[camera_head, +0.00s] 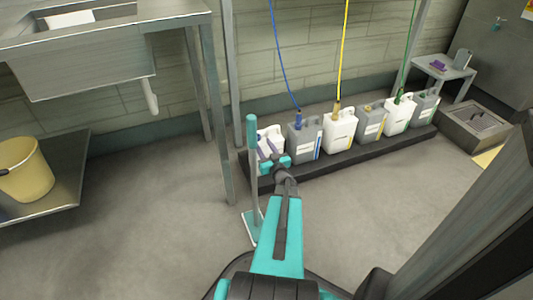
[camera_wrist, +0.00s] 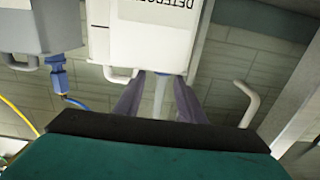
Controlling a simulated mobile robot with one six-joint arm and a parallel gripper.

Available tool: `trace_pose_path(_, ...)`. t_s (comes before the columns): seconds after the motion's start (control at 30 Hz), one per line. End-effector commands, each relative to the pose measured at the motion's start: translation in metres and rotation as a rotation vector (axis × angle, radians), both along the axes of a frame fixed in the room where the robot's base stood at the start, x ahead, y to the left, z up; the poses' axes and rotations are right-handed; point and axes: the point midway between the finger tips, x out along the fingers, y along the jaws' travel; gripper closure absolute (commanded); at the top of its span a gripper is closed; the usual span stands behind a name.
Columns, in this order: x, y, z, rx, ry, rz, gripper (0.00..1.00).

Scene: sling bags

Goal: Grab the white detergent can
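The white detergent can (camera_head: 271,137) is the leftmost in a row of cans on a low dark platform. My gripper (camera_head: 270,155) is in front of it and hides part of it. In the wrist view, the white can (camera_wrist: 150,40) appears upside down at the top, with part of its "DETERGENT" label showing and its pale handle (camera_wrist: 120,77) below. My gripper (camera_wrist: 160,88) has its two purple-grey fingers spread apart, pointing at the can's handle end. Whether they touch the can or surround its handle is unclear.
A grey can (camera_head: 304,137) with a blue hose stands close to the right of the white can. Several more cans continue along the platform (camera_head: 350,160). A teal pole (camera_head: 253,165) and a metal table leg (camera_head: 216,130) stand to the left.

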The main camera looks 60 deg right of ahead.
Motion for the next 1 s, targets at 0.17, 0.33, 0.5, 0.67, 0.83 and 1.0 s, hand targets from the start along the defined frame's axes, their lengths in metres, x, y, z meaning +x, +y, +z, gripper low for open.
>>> trace_pose_path(0.17,0.001,-0.001,-0.001,0.000,0.000,0.000,0.64)
trace_pose_path(0.33,0.009,-0.007,-0.002,-0.002,0.000,0.000,0.64)
trace_pose_path(0.5,0.022,-0.016,-0.003,-0.001,-0.002,0.000,0.64)
trace_pose_path(0.67,0.035,-0.027,-0.003,-0.001,0.000,0.000,0.64)
trace_pose_path(0.83,0.041,-0.031,0.000,0.000,0.000,-0.002,0.64)
trace_pose_path(1.0,0.041,-0.031,0.001,0.000,0.000,-0.002,0.64)
